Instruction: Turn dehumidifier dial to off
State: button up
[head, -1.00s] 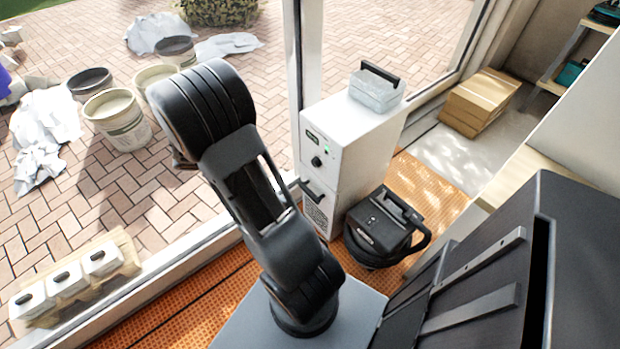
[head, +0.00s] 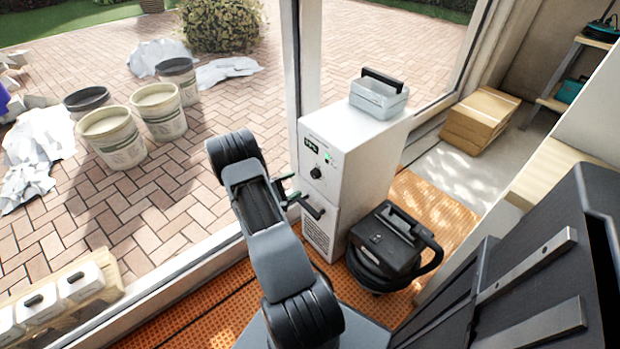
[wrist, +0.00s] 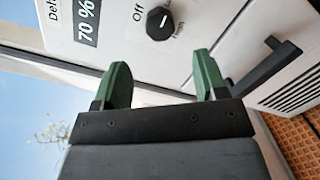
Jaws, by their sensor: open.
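The white dehumidifier (head: 352,137) stands by the window frame. Its black dial (head: 316,173) is on the front panel below a small display. In the wrist view the dial (wrist: 160,23) sits between the labels "Off" and "High", with a white mark on it. I cannot tell surely which setting the mark points to. My gripper (head: 289,190) is in front of the panel, beside the dial. In the wrist view my gripper (wrist: 162,66) has its two green fingers apart and empty. The dial lies ahead of the gap between them and is not touched.
A black bar handle (head: 311,207) juts out below the dial, near the right finger in the wrist view. A black vacuum-like case (head: 385,245) stands at the unit's right. Window glass and frame are left.

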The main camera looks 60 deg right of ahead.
aim_at(312, 175)
jog(key=x, duration=0.7)
jog(key=shift+d+b, duration=0.25)
jog(key=shift+b, duration=0.15)
jog(key=c, duration=0.9)
